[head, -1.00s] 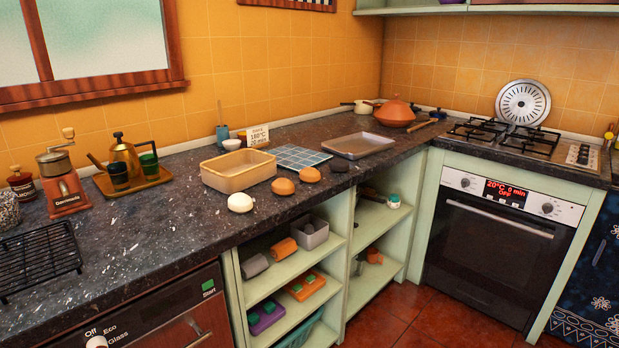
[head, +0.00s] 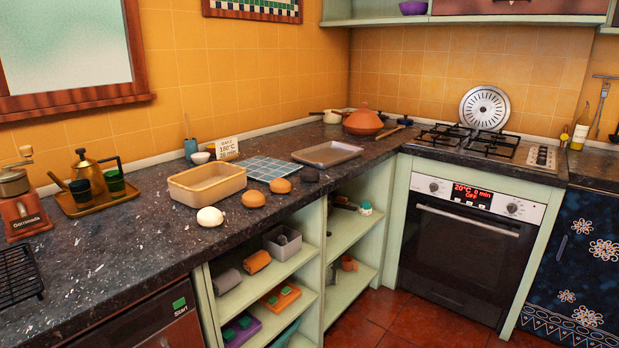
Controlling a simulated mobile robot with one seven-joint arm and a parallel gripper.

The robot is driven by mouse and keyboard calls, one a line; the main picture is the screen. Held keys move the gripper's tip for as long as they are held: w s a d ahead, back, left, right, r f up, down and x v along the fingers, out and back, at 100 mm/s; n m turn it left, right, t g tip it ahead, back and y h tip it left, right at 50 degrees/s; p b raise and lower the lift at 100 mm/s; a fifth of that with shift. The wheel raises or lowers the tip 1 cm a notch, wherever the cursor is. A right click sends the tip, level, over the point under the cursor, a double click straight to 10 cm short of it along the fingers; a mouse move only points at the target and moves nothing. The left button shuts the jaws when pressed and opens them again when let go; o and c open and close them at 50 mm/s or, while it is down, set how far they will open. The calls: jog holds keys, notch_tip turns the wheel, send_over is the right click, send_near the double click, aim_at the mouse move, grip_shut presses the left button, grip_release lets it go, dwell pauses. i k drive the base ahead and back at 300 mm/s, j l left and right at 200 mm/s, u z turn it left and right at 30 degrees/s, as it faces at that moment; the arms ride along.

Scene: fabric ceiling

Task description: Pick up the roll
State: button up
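Several round rolls lie in a slanting row along the front edge of the dark counter (head: 130,245). The nearest is a pale white roll (head: 210,218). Behind it are a brown roll (head: 253,199) and a second brown roll (head: 280,186). The farthest is a very dark, nearly black roll (head: 309,174). The pictures do not tell which one the task means. The rolls stand apart from each other, to the right of an empty tan baking tin (head: 207,196). My gripper is not in view.
A blue tiled board (head: 268,168) and a flat metal tray (head: 327,153) lie behind the rolls. A kettle (head: 97,176) with two dark green cups stands at the left. Open shelves are below the counter. An oven (head: 464,240) stands at the right. Red floor shows between them.

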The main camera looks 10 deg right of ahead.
aim_at(253, 199)
jog(key=u, duration=0.45)
jog(key=i+l+u, duration=0.1)
jog(key=l+u, duration=0.15)
jog(key=i+l+u, duration=0.1)
jog(key=l+u, duration=0.15)
jog(key=i+l+u, duration=0.2)
jog(key=l, duration=0.15)
jog(key=i+l+u, duration=0.1)
jog(key=l, duration=0.7)
jog(key=l+u, duration=0.1)
jog(key=l, duration=0.65)
jog(key=i, duration=0.55)
